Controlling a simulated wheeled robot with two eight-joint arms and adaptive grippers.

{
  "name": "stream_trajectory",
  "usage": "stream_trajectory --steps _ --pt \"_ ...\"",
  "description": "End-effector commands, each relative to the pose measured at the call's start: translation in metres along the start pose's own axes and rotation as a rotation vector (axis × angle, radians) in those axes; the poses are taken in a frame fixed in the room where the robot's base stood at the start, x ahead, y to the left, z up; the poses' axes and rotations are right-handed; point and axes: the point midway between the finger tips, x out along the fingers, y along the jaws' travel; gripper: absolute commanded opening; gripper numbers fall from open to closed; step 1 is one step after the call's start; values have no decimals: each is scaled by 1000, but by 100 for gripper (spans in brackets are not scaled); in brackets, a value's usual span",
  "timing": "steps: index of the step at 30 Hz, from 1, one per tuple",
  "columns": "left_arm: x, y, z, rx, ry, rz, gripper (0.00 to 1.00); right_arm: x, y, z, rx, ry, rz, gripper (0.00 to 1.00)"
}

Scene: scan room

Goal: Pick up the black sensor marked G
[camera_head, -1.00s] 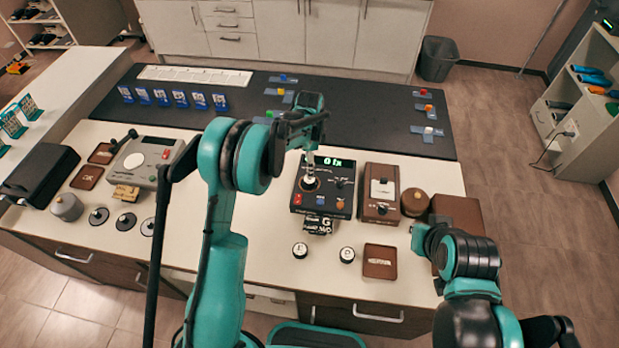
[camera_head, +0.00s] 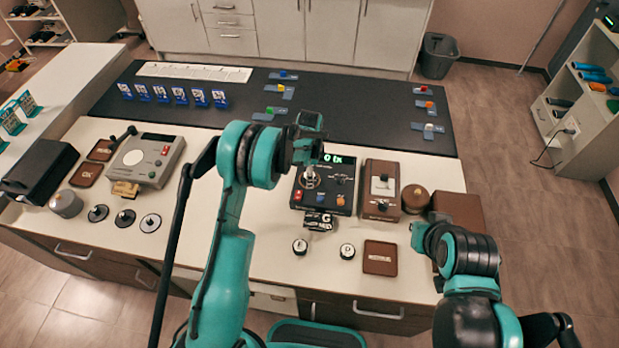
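A small black block with white lettering that seems to include a G (camera_head: 320,220) sits at the front edge of the black control box (camera_head: 325,190).
A brown switch box (camera_head: 380,190), brown round knob (camera_head: 416,198) and brown tray (camera_head: 380,258) stand to the right. A grey device (camera_head: 148,160) and several black discs with pins (camera_head: 125,218) are on the left. The black mat (camera_head: 370,110) lies behind.

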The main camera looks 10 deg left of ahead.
Motion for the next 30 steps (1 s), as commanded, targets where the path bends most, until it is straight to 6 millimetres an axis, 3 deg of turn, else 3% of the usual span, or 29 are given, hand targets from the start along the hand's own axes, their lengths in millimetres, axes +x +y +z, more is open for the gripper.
stream_trajectory --steps 1,5,7,8,17,25,30 --pt "0 0 0 0 0 0 43 0 0 0 0 0 0 0" --pt "0 0 0 0 0 0 11 0 0 0 0 0 0 0" --pt "0 0 0 0 0 0 10 0 0 0 0 0 0 0" --pt "0 0 0 0 0 0 6 0 0 0 0 0 0 0" --pt "-5 0 0 0 0 0 5 0 0 0 0 0 0 0" --pt "-46 0 0 0 0 0 5 -4 0 -3 0 0 0 0" --pt "-66 22 -35 5 0 0 5 -6 0 -4 0 0 0 0"
